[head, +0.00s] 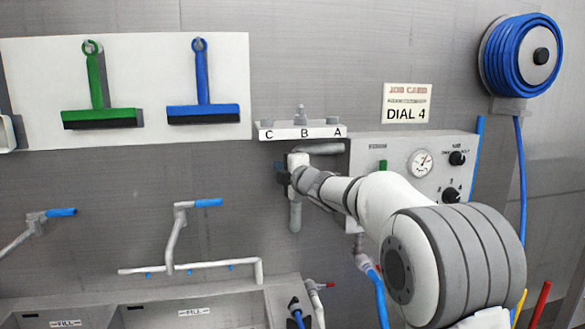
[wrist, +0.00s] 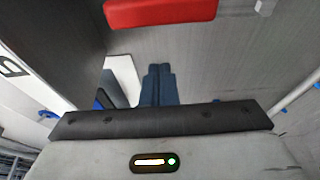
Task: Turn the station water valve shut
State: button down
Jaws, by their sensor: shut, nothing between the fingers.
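A red bar (wrist: 160,12), which looks like a valve handle, crosses the top of the wrist view. My gripper (wrist: 160,68) is shut and empty, its dark blue fingers together below the bar in that picture. A gap of grey wall shows between the fingertips and the bar, and I see no contact. In the head view my arm reaches to the grey vertical pipe (head: 295,215) left of the control panel. My wrist covers part of this pipe, and no red handle shows there. Which way the valve is set cannot be told.
The control panel (head: 430,160) with a gauge (head: 421,164) and black knobs is behind my arm. A shelf marked C, B, A (head: 300,133) is just above my wrist. Faucets (head: 180,225) and sinks (head: 190,308) are lower left. A blue hose reel (head: 521,55) hangs upper right.

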jog(key=d, duration=0.2)
jog(key=w+d+p, duration=0.1)
jog(key=d, duration=0.1)
jog(key=shift+a, duration=0.15)
